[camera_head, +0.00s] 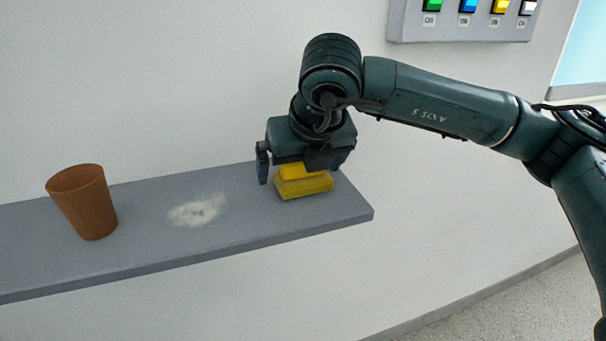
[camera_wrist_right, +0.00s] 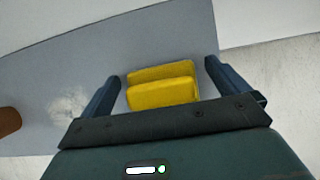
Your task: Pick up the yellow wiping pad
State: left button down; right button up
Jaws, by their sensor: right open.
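The yellow wiping pad (camera_head: 304,187) lies on the grey shelf (camera_head: 140,248) near its right end. It has a wide base and a narrower raised grip on top. My right gripper (camera_head: 303,176) is directly above the pad and points down. In the right wrist view the pad (camera_wrist_right: 162,86) sits between the two spread fingers of the gripper (camera_wrist_right: 160,88), with a gap on each side. The right gripper is open and holds nothing. In the head view the gripper hides part of the pad's top. My left gripper is not in view.
A brown cup (camera_head: 83,203) stands on the shelf at the left. A pale powdery smudge (camera_head: 197,210) lies between cup and pad. The wall rises behind the shelf. A panel with coloured buttons (camera_head: 465,22) hangs at the upper right. The shelf's right end is just beyond the pad.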

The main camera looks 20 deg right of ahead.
jog(key=c, duration=1)
notch_tip(320, 180, up, 10)
jog(key=shift+r+p, duration=0.1)
jog(key=shift+p, duration=0.2)
